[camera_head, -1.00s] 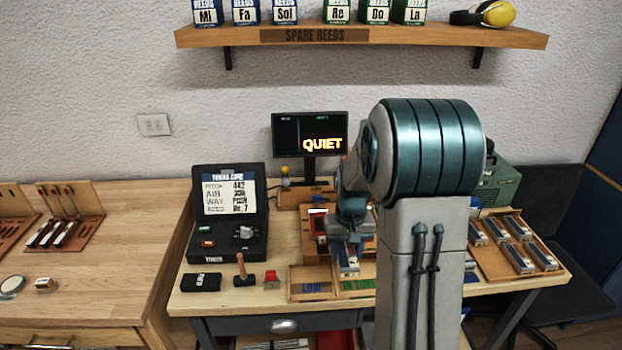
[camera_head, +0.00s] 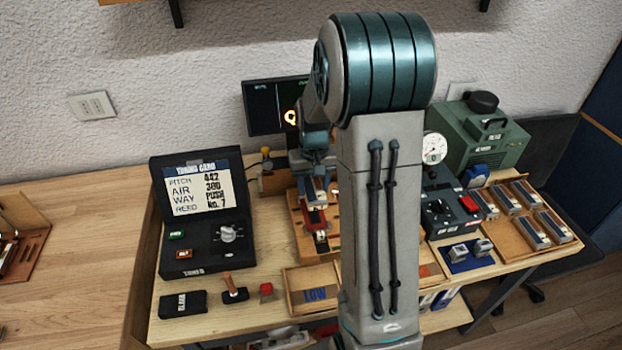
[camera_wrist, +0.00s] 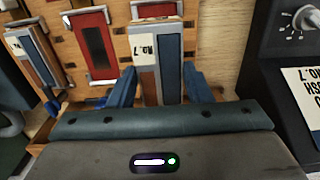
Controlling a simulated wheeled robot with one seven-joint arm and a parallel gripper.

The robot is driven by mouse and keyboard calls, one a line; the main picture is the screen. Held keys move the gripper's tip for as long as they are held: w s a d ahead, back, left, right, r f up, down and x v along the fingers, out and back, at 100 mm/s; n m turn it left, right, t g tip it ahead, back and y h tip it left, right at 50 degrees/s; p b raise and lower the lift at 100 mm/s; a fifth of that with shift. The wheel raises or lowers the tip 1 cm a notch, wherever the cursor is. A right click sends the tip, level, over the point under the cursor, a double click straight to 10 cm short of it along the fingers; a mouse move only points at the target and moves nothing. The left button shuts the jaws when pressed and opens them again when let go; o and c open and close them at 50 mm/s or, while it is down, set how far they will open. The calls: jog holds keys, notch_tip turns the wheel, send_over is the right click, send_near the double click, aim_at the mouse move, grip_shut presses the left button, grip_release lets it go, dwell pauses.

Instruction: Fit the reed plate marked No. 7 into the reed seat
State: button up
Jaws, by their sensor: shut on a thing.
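My gripper (camera_wrist: 158,88) is shut on the reed plate marked No. 7 (camera_wrist: 172,60), a grey plate with a blue strip and a cream label. One finger lies on each side of it in the wrist view. The plate's far end overlaps a red-edged part of the wooden fixture (camera_head: 303,222); whether it touches or sits in it I cannot tell. A red frame with a dark slot (camera_wrist: 93,46) lies beside the plate, apart from it. In the head view my gripper (camera_head: 315,186) is over the fixture, partly hidden by my arm.
Another labelled plate (camera_wrist: 36,58) lies beyond the red frame. The tuning card case (camera_head: 207,220) reads No. 7. The LOW tray (camera_head: 290,281) is in front of the fixture. A control box (camera_head: 437,217) and a tray of plates (camera_head: 567,252) stand right.

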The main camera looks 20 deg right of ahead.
jog(key=shift+f+b, duration=2)
jog(key=shift+f, duration=1)
jog(key=shift+s, duration=0.2)
jog(key=shift+f+b, duration=0.55)
jog(key=shift+b, duration=0.15)
jog(key=o, duration=1.1)
notch_tip(320, 180, up, 14)
jog(key=shift+f+b, duration=0.1)
jog(key=shift+b, duration=0.25)
jog(key=shift+a, duration=0.1)
